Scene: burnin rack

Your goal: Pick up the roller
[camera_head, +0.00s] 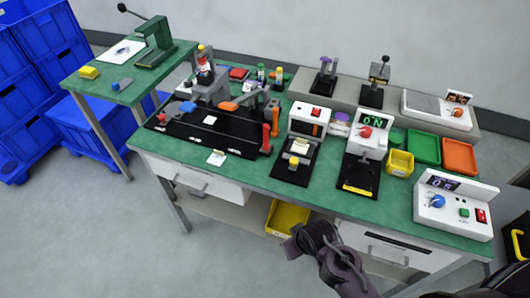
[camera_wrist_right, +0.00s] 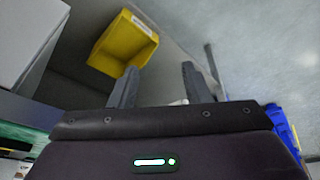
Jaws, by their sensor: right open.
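No thing is clear enough for me to name it surely as the roller. A small pale purple and white rounded object (camera_head: 340,124) lies on the green bench (camera_head: 230,171) between two white devices, partly hidden; I cannot tell whether it is the roller. My right arm shows in the head view at the bench's front edge, low and apart from the objects on top. In the right wrist view my right gripper (camera_wrist_right: 159,82) is open, with nothing between its fingers. My left gripper is not in view.
A yellow bin (camera_wrist_right: 122,44) lies beyond the right fingers; the same bin (camera_head: 287,217) is on the shelf under the bench. White devices (camera_head: 365,136) and (camera_head: 452,209), a green tray (camera_head: 424,148) and an orange tray (camera_head: 459,156) crowd the bench. Blue crates (camera_head: 38,95) stand left.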

